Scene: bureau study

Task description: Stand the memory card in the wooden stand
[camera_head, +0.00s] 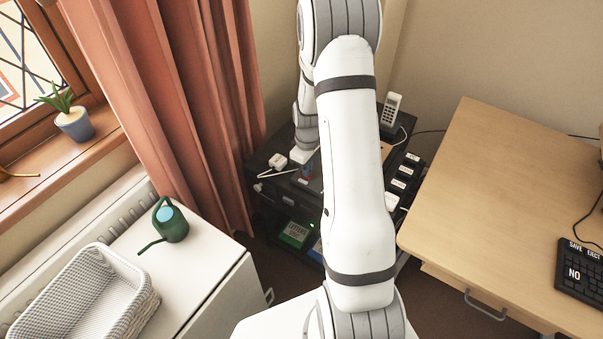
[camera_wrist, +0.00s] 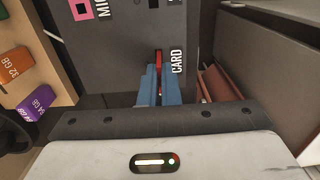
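In the wrist view, my gripper (camera_wrist: 158,80) has blue fingers close together on a narrow red piece, which looks like the memory card (camera_wrist: 158,57). The card shows edge-on, at or just above a dark panel (camera_wrist: 125,50) marked "CARD"; I cannot tell whether it is still in a slot. A light wooden piece, likely the wooden stand (camera_wrist: 50,45), is at the left. It bears an orange "32 GB" card (camera_wrist: 14,64) and a purple "64 GB" card (camera_wrist: 34,103). In the head view my arm hides much of this area.
A dark cabinet (camera_head: 258,178) against the curtain carries a white plug-like item (camera_head: 278,161) and a cordless phone (camera_head: 390,108). A wooden desk (camera_head: 490,190) with a keyboard is at the right. A green watering can (camera_head: 170,222) and a white basket (camera_head: 85,290) stand at the left.

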